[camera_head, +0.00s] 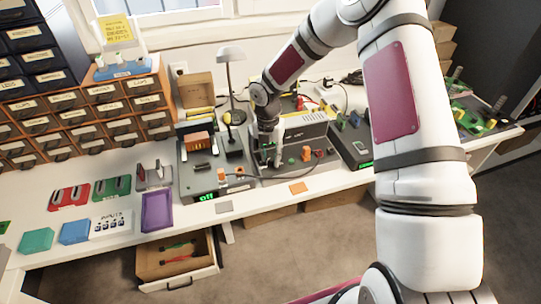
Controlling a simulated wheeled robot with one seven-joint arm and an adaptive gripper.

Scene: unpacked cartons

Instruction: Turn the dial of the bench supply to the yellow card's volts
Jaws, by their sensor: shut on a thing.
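The yellow card (117,31) stands at the back left by the window; its writing is too small to read. My gripper (268,161) points down at the left of this unit's near part. It is shut, seemingly on the dial, which its fingers and the arm hide. The dial's setting cannot be read.
A dark unit (203,178) to the left has a green display, seemingly reading "Off". Another dark unit (352,145) stands to the right. An open drawer (178,262) juts out below the bench. A purple tray (157,211) and coloured holders lie left.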

